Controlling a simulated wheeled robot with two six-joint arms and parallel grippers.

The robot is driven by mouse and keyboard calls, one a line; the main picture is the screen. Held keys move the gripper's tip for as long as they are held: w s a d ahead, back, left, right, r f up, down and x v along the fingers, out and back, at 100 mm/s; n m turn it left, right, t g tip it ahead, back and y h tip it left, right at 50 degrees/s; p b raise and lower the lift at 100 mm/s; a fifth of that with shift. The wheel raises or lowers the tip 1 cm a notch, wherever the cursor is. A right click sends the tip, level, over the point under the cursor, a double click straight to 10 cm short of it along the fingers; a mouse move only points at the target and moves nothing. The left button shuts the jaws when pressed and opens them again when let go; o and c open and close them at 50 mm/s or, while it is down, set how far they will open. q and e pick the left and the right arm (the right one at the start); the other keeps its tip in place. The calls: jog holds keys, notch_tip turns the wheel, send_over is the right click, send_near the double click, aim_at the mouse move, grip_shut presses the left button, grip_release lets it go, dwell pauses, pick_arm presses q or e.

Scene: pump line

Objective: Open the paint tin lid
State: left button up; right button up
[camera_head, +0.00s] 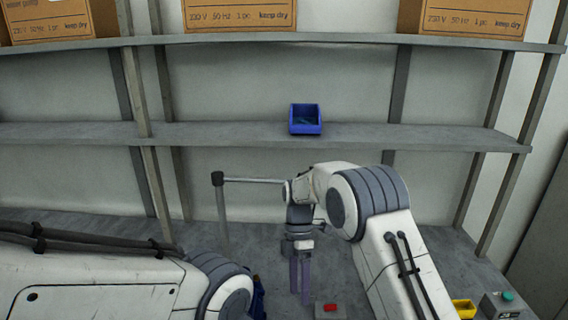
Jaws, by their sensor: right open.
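No paint tin or lid can be made out in the head view. My right gripper (300,296) points down over the grey worktop (185,236), its two fingers a little apart with nothing seen between them. My left arm crosses the lower left corner, and its gripper is out of view. A small dark blue thing (259,298) shows just right of my left arm, mostly hidden by it; I cannot tell what it is.
A red button (330,308) on a plate lies right of my right gripper. A yellow bin (463,309) and a green-button box (502,304) are at right. A blue bin (305,119) and cardboard boxes (240,14) stand on shelves.

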jog(key=s+r+m+t, duration=0.1)
jog(key=s+r+m, duration=0.2)
jog(key=s, duration=0.3)
jog(key=s+a+r+m+t, duration=0.1)
jog(key=s+r+m, duration=0.2)
jog(key=s, duration=0.3)
jog(key=s+a+r+m+t, duration=0.1)
jog(key=s+r+m+t, duration=0.1)
jog(key=s+r+m, duration=0.2)
jog(key=s, duration=0.2)
jog(key=shift+s+a, duration=0.15)
jog(key=shift+s, duration=0.25)
jog(key=s+d+m, duration=0.1)
jog(key=s, duration=0.1)
jog(key=s+d+m+t, duration=0.1)
jog(key=s+m, duration=0.1)
jog(key=s, duration=0.1)
jog(key=s+f+m+y, duration=0.1)
jog(key=s, duration=0.1)
jog(key=shift+s+d+m+t, duration=0.3)
jog(key=shift+d+m, duration=0.1)
jog(key=shift+c, duration=0.9)
jog(key=shift+s+d, duration=0.1)
jog(key=shift+s, duration=0.15)
grip_shut()
